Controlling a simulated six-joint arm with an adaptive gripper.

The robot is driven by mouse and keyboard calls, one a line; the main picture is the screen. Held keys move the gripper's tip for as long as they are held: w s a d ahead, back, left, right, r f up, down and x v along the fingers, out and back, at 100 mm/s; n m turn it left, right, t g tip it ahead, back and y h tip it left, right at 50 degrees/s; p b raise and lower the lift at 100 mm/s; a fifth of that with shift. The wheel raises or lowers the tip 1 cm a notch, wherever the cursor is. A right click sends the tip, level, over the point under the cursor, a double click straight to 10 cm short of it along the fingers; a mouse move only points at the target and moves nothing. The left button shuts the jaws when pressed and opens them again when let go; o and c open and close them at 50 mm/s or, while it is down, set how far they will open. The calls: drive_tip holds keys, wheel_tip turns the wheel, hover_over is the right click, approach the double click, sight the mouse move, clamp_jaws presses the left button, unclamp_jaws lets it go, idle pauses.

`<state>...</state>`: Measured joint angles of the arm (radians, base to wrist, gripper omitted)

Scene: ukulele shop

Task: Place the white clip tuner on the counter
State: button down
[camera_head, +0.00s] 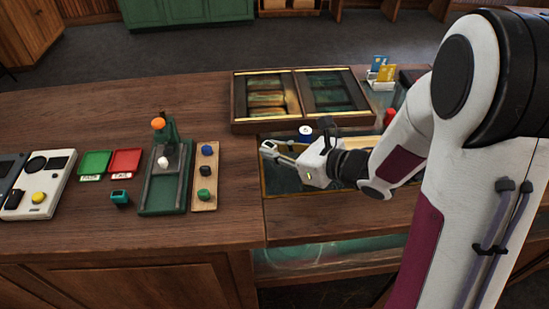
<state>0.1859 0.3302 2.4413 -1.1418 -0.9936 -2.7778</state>
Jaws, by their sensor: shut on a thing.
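My gripper (287,156) reaches in from the right and points left, above a glass-topped section of the counter. It is shut on a small white thing with a dark face, which looks like the white clip tuner (268,146). The tuner is at the fingertips, partly hidden by them, and its exact height above the glass cannot be told. The wooden counter (232,222) has a bare brown top to the left of my gripper.
A teal clip-like piece (119,198) sits near a green tray (95,164), a red tray (125,162) and a green press-like stand (166,180). A wooden strip (205,176) holds several knobs. A divided display case (240,119) lies behind my gripper. A blue, white-topped thing (305,132) stands close by.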

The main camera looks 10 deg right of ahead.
sight(275, 168)
drive_tip(key=shift+f, duration=1.55)
drive_tip(key=shift+f, duration=0.15)
drive_tip(key=c, duration=2)
unclamp_jaws()
drive_tip(key=shift+o, duration=0.2)
drive_tip(key=shift+r, duration=0.2)
drive_tip(key=shift+v, duration=3.75)
drive_tip(key=shift+d, duration=0.1)
